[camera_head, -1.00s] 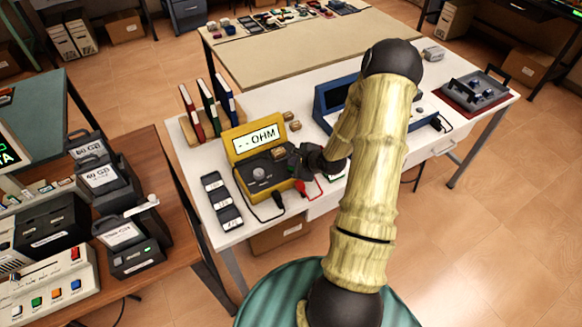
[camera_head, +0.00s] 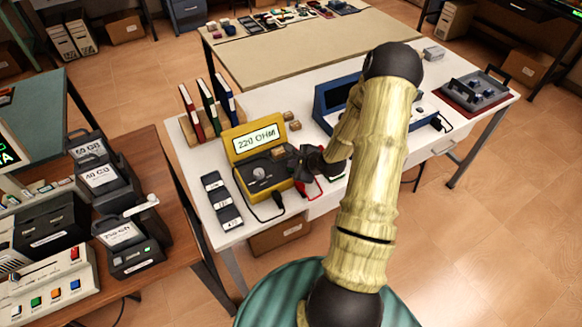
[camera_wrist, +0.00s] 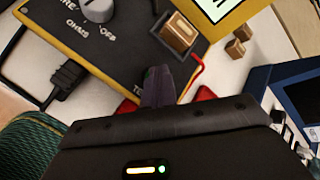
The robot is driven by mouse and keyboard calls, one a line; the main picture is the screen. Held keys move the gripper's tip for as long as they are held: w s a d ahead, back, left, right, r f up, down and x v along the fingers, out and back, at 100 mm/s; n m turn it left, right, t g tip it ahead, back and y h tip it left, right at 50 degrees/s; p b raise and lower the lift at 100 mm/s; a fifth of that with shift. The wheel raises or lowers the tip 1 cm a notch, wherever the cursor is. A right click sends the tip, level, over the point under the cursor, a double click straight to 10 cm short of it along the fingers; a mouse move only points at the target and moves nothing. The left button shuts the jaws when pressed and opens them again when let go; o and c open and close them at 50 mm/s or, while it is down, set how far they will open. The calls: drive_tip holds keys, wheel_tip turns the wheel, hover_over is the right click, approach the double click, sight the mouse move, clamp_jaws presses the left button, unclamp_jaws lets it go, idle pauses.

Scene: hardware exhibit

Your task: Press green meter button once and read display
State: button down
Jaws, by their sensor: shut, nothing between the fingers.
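The yellow meter (camera_head: 234,155) stands on the white table, and its display (camera_head: 256,138) reads "220 OHM". Its black front panel has a grey round knob (camera_head: 259,172), which also shows in the wrist view (camera_wrist: 97,9) beside the word OHMS. My gripper (camera_head: 297,160) is over the right end of the panel. In the wrist view my gripper (camera_wrist: 158,74) is shut and empty, its fingertips over the panel corner beside lettering that is partly covered. A small brown block (camera_wrist: 179,34) sits on the panel near the fingertips.
Small brown blocks (camera_head: 291,120) lie behind the meter. A blue instrument (camera_head: 327,107) stands to the right, partly behind my arm. Black labelled cases (camera_head: 222,202) lie left of the meter, and upright binders (camera_head: 207,108) stand behind. Red and black leads run at the table's front.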

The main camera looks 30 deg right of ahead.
drive_tip(key=shift+r+p, duration=0.9)
drive_tip(key=shift+p, duration=0.15)
wheel_tip(320, 180, up, 5)
drive_tip(key=p, duration=0.5)
idle(0.8)
drive_tip(key=s+a+r+n+g+h, duration=0.1)
drive_tip(key=s+a+r+n+g, duration=0.2)
drive_tip(key=s+a+r+n, duration=0.5)
drive_tip(key=s+a+r+n+g+h, duration=0.1)
drive_tip(key=s+a+r+n+g, duration=0.2)
drive_tip(key=s+a+r+n, duration=0.4)
wheel_tip(320, 180, up, 5)
drive_tip(key=s+n, duration=0.2)
drive_tip(key=n, duration=0.7)
drive_tip(key=shift+s+a, duration=0.3)
drive_tip(key=shift+a, duration=0.1)
